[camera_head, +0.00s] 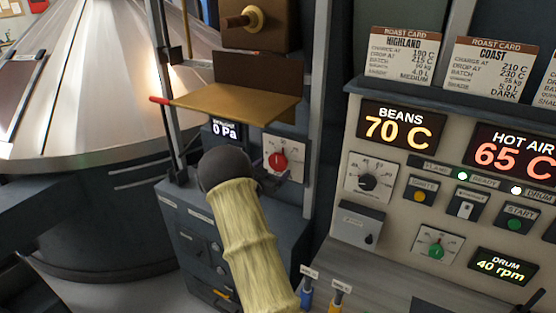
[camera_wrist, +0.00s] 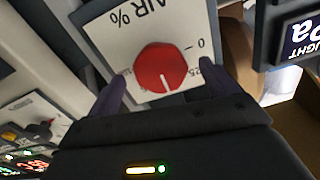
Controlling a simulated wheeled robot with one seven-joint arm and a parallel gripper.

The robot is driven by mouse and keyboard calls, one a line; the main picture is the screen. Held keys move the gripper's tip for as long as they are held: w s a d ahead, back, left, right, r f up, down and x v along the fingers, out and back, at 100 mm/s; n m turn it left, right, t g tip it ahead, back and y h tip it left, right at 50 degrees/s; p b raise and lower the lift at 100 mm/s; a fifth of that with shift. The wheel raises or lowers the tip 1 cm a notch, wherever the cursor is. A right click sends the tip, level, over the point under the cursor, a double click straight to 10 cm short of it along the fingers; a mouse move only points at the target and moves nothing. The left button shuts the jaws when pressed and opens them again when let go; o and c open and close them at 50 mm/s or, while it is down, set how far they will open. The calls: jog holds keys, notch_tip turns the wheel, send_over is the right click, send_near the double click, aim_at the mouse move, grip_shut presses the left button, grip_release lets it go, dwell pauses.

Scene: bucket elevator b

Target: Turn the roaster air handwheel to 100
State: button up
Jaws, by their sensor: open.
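The air handwheel is a round red knob (camera_wrist: 160,67) on a white dial plate marked "AIR %" (camera_wrist: 125,30). In the wrist view the plate appears turned over, with 0 and 25 on the knob's right. The knob's white mark points toward the bottom of that view; its exact reading is unclear. The knob (camera_head: 277,161) also shows in the head view, just beyond my gripper. My gripper (camera_wrist: 166,82) is open, with one purple finger on each side of the knob. Whether they touch it is unclear. My arm hides part of the panel below.
A display reading 0 Pa (camera_head: 226,130) is left of the dial. A brass tray (camera_head: 240,102) juts out above it. A control panel with BEANS 70 C (camera_head: 400,125) and several knobs stands right. A large metal cone (camera_head: 95,80) is left.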

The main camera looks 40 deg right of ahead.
aim_at(276, 165)
jog(key=p+x, duration=0.1)
jog(key=x, duration=0.3)
jog(key=shift+w+d, duration=0.1)
jog(key=shift+d, duration=0.1)
jog(key=c, duration=1)
